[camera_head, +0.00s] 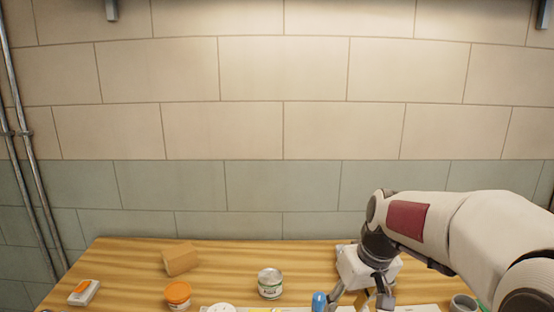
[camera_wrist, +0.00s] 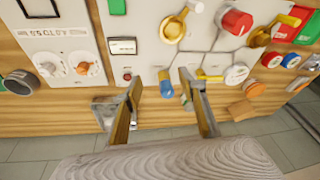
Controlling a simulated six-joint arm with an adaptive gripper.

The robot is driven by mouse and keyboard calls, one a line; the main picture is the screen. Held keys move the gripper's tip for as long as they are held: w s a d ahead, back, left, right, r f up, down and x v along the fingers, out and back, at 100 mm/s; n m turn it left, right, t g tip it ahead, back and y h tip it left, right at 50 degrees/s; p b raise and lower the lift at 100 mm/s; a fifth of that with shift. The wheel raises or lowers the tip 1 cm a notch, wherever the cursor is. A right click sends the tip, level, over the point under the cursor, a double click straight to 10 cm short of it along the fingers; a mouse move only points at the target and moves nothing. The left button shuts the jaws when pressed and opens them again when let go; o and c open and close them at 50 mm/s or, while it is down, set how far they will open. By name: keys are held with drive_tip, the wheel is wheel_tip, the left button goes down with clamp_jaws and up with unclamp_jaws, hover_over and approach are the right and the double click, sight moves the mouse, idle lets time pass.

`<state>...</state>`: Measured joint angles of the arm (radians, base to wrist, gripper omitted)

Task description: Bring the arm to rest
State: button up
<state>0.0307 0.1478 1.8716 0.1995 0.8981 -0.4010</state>
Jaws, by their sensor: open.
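My gripper (camera_head: 362,302) is at the right front of the wooden table (camera_head: 225,262) in the head view, pointing down, its fingers partly cut off by the lower frame edge. In the wrist view my gripper (camera_wrist: 160,76) shows two spread fingers with nothing held between them. A blue-ended piece (camera_wrist: 166,86) shows beyond the gap between the fingers; I cannot tell how far below them it is. My arm comes in from the right in the head view.
A pale panel (camera_wrist: 140,22) carries a red knob (camera_wrist: 235,21) and yellow handles. A brown block (camera_head: 181,259), an orange-lidded jar (camera_head: 178,293), a can (camera_head: 270,284) and an orange-and-white item (camera_head: 84,292) stand on the table. The table's back middle is clear.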

drive_tip(key=s+d+r+m+t, duration=0.1)
drive_tip(key=s+r, duration=0.1)
drive_tip(key=s, duration=1)
drive_tip(key=s+d+r+m+t+h, duration=0.1)
drive_tip(key=s+r+m, duration=0.1)
drive_tip(key=s, duration=1.1)
drive_tip(key=shift+s+d+t+h, duration=0.25)
drive_tip(key=shift+d+t+h, duration=0.05)
drive_tip(key=shift+d+t, duration=0.1)
drive_tip(key=shift+c, duration=0.7)
idle(1.7)
